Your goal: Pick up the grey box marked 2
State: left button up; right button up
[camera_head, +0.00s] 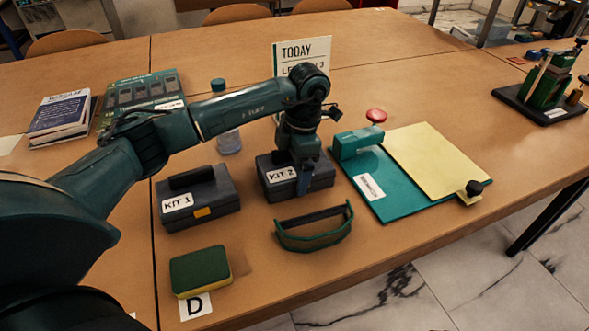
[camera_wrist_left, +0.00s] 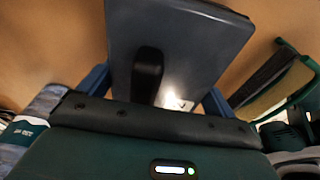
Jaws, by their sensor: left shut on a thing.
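The grey box marked KIT 2 (camera_head: 320,182) stands on the wooden table near the middle of the head view. My left gripper (camera_head: 304,180) comes down over it from above and is shut on it, with a blue finger across its front face. In the left wrist view the box's grey lid (camera_wrist_left: 190,50) and its black handle (camera_wrist_left: 147,75) lie between my blue fingers (camera_wrist_left: 155,95). The box appears to be on or very near the table; I cannot tell if there is a gap. My right gripper is not in view.
A similar box marked KIT 1 (camera_head: 220,205) stands to the left. Goggles (camera_head: 314,230) lie in front. A green sponge (camera_head: 200,270) lies front left. A teal board (camera_head: 378,192) is to the right. A bottle (camera_head: 228,135) and a sign (camera_head: 290,55) stand behind.

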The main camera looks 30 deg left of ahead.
pick_arm(q)
jog(key=shift+r, duration=0.1)
jog(key=shift+c, duration=1)
